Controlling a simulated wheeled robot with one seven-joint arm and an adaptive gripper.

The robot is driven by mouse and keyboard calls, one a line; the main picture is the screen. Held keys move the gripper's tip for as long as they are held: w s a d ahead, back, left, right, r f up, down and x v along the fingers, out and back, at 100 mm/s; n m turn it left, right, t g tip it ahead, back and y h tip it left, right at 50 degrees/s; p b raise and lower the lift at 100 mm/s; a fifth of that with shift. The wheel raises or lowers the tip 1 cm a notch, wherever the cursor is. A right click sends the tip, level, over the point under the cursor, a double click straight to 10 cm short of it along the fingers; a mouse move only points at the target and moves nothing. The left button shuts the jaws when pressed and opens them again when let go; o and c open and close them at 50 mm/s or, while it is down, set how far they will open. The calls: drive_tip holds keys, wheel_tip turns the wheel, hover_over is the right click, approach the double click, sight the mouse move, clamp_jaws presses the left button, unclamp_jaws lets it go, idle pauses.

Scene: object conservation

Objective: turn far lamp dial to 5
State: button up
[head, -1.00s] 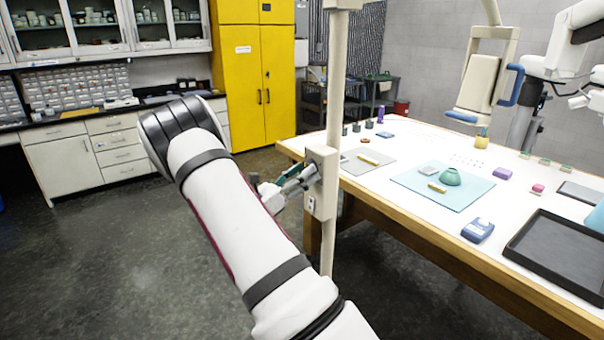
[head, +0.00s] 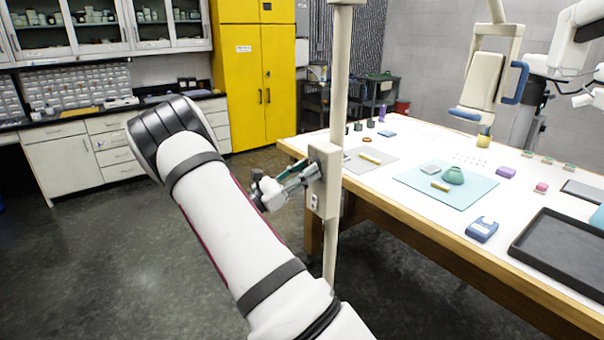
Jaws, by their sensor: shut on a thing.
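The lamp post (head: 337,100) stands upright at the near left edge of the table. A beige control box (head: 325,180) is fixed to it, with a small socket-like plate low on its side. My gripper (head: 308,176) reaches the box's left face from the left and is shut. The lamp dial itself is hidden behind the fingers, so its setting cannot be read. My white arm (head: 230,220) crosses the lower middle of the view. A beige lamp head with a blue handle (head: 483,80) hangs over the far part of the table.
The table (head: 400,230) holds a teal mat (head: 480,195) with a green pot (head: 453,175), a grey mat (head: 382,153), a blue device (head: 481,229) and a dark tray (head: 565,250). Open floor lies left of the post. A yellow cabinet (head: 240,80) stands behind.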

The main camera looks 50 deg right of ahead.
drive_tip(key=m+y, duration=0.2)
drive_tip(key=m, duration=0.5)
drive_tip(key=r+m+g+y+b, duration=0.1)
drive_tip(key=m+y, duration=0.2)
drive_tip(key=m, duration=0.5)
drive_tip(key=m+y, duration=0.3)
drive_tip(key=m, duration=0.5)
drive_tip(key=shift+w+r+g, duration=0.15)
drive_tip(key=shift+w+g, duration=0.1)
drive_tip(key=shift+g, duration=0.15)
drive_tip(key=shift+m, duration=0.4)
drive_tip(key=o, duration=1.1)
drive_tip(key=shift+d, duration=0.1)
drive_tip(key=shift+o, duration=0.2)
drive_tip(key=v, duration=1.2)
